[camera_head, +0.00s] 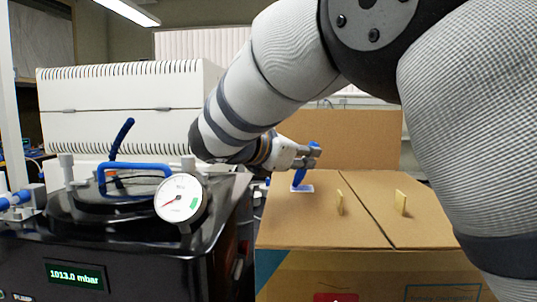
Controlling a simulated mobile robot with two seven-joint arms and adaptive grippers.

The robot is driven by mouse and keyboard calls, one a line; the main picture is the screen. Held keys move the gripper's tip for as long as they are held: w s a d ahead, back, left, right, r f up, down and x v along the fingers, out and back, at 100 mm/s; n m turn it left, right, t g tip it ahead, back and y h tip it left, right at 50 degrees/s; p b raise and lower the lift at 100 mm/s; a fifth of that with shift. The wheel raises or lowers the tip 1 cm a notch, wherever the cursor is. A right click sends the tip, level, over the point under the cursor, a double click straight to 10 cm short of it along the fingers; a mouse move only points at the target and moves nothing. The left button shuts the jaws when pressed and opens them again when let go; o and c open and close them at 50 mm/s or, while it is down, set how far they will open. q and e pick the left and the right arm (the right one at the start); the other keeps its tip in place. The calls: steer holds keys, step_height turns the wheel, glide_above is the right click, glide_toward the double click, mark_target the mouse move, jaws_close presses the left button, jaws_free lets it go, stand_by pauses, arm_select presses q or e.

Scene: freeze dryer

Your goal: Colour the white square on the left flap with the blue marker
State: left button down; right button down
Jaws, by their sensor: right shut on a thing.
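A cardboard box stands at the right with its top flaps closed. Its left flap (295,225) bears a small white square (293,188) near the far left corner, with blue showing on part of it. My right gripper (310,157) is above that square and shut on the blue marker (300,176). The marker is slightly tilted, and its lower end is at the square; I cannot tell for certain whether it touches. My right arm comes in from the upper right. My left gripper is not in view.
The right flap (415,215) lies beside the left one, and each has a small upright yellowish tab (340,203). A raised cardboard flap (365,140) stands behind. At the left is the freeze dryer (150,250) with a dial gauge (181,198) and blue handle (135,168).

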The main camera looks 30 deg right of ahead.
steer(key=shift+s+d+f, duration=0.1)
steer(key=shift+s+d, duration=0.3)
steer(key=shift+d, duration=0.25)
steer(key=shift+s+d+f, duration=0.1)
steer(key=shift+s+d, duration=0.25)
steer(key=shift+d, duration=0.25)
steer(key=shift+w+a+r, duration=0.1)
steer(key=shift+w+a, duration=0.35)
steer(key=shift+a, duration=0.25)
steer(key=shift+w+a, duration=0.4)
steer(key=shift+a, duration=0.3)
stand_by(0.5)
step_height(320, 180, up, 7)
stand_by(0.8)
stand_by(0.4)
